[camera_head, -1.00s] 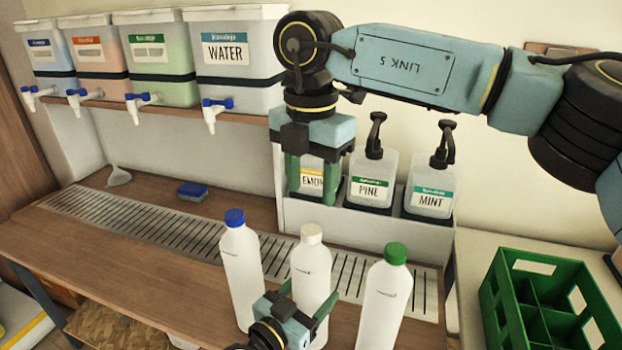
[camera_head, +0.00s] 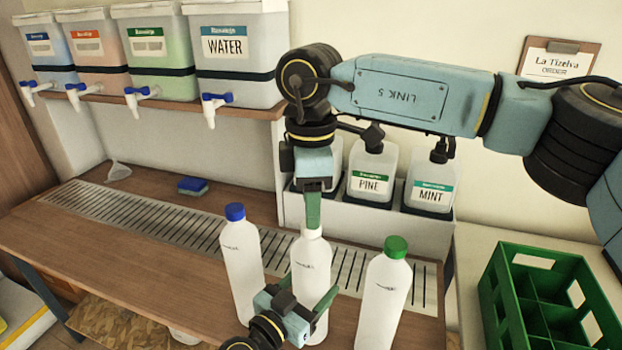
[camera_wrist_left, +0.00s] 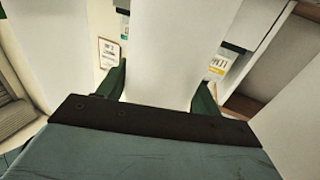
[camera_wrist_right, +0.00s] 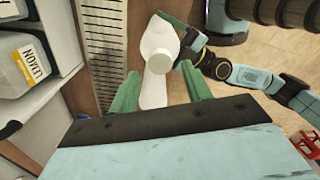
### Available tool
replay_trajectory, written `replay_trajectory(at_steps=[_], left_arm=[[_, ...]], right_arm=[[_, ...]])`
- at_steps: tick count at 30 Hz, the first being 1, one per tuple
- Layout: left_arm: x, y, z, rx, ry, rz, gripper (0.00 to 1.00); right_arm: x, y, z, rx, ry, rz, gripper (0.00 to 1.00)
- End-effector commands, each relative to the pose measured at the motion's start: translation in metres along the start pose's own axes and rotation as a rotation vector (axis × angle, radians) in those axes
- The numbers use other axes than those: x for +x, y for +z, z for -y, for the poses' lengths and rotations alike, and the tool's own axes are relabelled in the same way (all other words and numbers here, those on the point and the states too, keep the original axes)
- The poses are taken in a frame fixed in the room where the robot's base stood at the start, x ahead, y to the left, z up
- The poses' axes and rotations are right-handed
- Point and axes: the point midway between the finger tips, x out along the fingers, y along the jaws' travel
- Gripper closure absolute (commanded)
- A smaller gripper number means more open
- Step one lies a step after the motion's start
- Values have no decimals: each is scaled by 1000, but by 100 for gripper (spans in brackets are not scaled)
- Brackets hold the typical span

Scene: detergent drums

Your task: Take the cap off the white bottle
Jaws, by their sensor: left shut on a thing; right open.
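The white-capped bottle (camera_head: 310,265) stands upright on the workbench between a blue-capped bottle (camera_head: 241,262) and a green-capped bottle (camera_head: 383,300). My left gripper (camera_head: 309,303) is shut around its lower body; its white side also fills the middle of the left wrist view (camera_wrist_left: 160,50). The white cap (camera_wrist_right: 160,61) is on the bottle. My right gripper (camera_wrist_right: 160,95) is open and points down just above the cap, with the cap between and beyond its fingertips in the right wrist view.
A slotted metal drain (camera_head: 150,217) runs along the bench. Pump bottles labelled PINE (camera_head: 372,178) and MINT (camera_head: 430,190) stand in a rack behind. A green crate (camera_head: 545,300) is at the right. Dispensers with taps, one labelled WATER (camera_head: 235,55), line the shelf.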

Motion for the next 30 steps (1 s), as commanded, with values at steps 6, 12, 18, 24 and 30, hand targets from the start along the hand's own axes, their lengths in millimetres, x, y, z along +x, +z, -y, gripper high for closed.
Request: replay_trajectory(at_steps=[6, 12, 18, 24, 30], left_arm=[[0, 0, 0, 0, 0, 1, 98], [0, 0, 0, 0, 0, 1, 98], [0, 0, 0, 0, 0, 1, 98], [0, 0, 0, 0, 0, 1, 98], [0, 0, 0, 0, 0, 1, 98]], right_arm=[[27, 0, 0, -1, -1, 0, 51], [34, 0, 0, -1, -1, 0, 51], [34, 0, 0, -1, 0, 0, 53], [34, 0, 0, -2, 0, 0, 79], [33, 0, 0, -3, 0, 0, 98]])
